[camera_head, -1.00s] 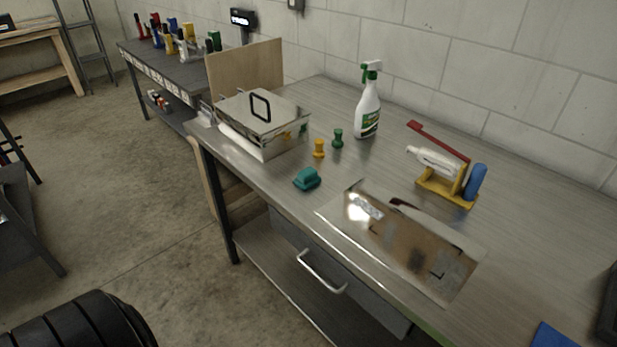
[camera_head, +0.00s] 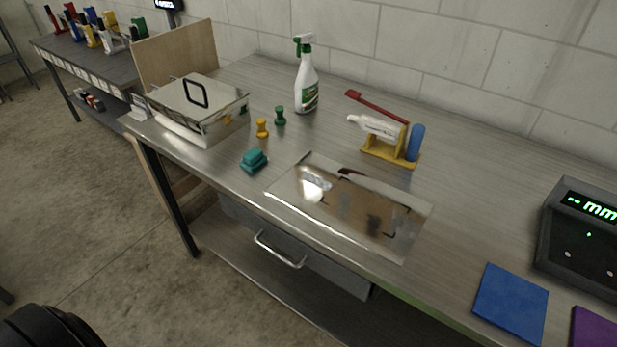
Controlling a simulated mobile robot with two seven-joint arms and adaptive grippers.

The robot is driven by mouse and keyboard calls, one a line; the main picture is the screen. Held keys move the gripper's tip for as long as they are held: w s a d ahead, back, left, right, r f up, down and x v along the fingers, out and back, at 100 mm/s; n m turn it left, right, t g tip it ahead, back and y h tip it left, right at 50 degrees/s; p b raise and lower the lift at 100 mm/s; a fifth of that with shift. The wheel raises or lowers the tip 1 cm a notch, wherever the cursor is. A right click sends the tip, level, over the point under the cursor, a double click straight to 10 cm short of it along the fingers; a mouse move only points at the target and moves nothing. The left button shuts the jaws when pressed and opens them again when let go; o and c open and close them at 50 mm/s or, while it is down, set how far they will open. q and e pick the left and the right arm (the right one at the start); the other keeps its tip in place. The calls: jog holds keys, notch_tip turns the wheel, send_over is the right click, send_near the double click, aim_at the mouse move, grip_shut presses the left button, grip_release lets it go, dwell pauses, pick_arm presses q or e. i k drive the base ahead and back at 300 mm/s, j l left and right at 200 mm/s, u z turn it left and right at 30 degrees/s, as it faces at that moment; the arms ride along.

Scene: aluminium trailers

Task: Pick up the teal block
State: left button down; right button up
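The teal block (camera_head: 254,160) lies on the metal workbench (camera_head: 460,193) near its front edge. It has a wide base and a narrower raised top. It sits left of a flat shiny metal sheet and in front of a yellow peg. Nothing touches or covers it. Neither of my grippers shows in the head view.
A lidded metal box (camera_head: 198,108), yellow peg (camera_head: 262,128), green peg (camera_head: 280,116), spray bottle (camera_head: 306,82) and yellow holder (camera_head: 390,154) stand around it. The shiny sheet (camera_head: 352,205) lies to the right. A blue pad (camera_head: 511,303) and display device (camera_head: 590,235) are farther right. A drawer handle (camera_head: 277,251) juts out below.

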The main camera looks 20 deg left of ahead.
aim_at(252, 160)
jog(key=k+j+z, duration=0.2)
jog(key=j, duration=1.2)
jog(key=i, duration=0.1)
